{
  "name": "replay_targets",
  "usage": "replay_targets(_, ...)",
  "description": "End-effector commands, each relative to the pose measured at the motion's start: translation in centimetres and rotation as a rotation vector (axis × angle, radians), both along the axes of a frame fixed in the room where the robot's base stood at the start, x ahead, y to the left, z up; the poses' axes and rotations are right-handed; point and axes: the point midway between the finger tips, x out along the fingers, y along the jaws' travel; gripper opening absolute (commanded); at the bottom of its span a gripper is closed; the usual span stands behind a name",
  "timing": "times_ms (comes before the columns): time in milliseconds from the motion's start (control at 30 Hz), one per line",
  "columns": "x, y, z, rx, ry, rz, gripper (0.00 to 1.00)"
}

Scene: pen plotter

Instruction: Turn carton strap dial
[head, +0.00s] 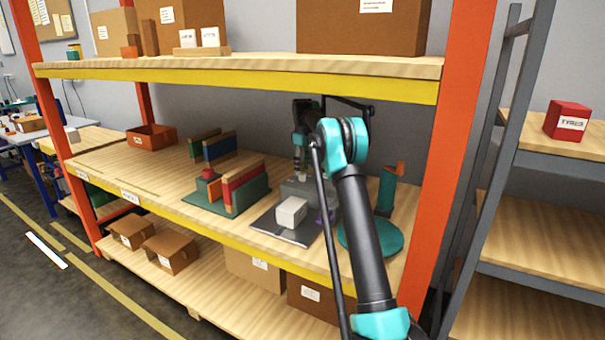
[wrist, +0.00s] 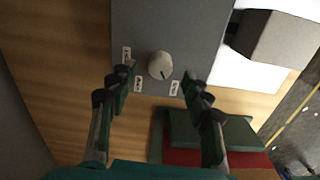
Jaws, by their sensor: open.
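The dial (wrist: 160,65) is a pale round knob with a dark pointer mark, on a grey panel (wrist: 205,22) in the wrist view. Small white labels sit around it, to its left, lower left and lower right. My gripper (wrist: 157,80) is open and empty. Its two dark fingers stand apart, with the tips to the left and right of the dial, and no contact shows. In the head view, my arm reaches into the middle shelf over a grey machine (head: 298,187) that carries a white block (head: 291,212). The dial is not clear there.
On the middle shelf, a green tray (head: 200,203) with coloured upright pieces stands left of the machine. A teal round stand (head: 385,238) is to its right. An orange bin (head: 152,137) is at the far left. The upper shelf (head: 250,67) is overhead, and an orange post (head: 440,165) stands at right.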

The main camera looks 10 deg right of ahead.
Motion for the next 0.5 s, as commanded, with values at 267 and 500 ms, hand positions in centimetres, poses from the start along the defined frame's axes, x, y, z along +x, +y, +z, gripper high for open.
replay_targets(267, 0.0, 0.0, -2.6, 0.0, 0.0, 0.0, 0.49)
replay_targets(500, 0.0, 0.0, -2.8, 0.0, 0.0, 0.0, 0.49)
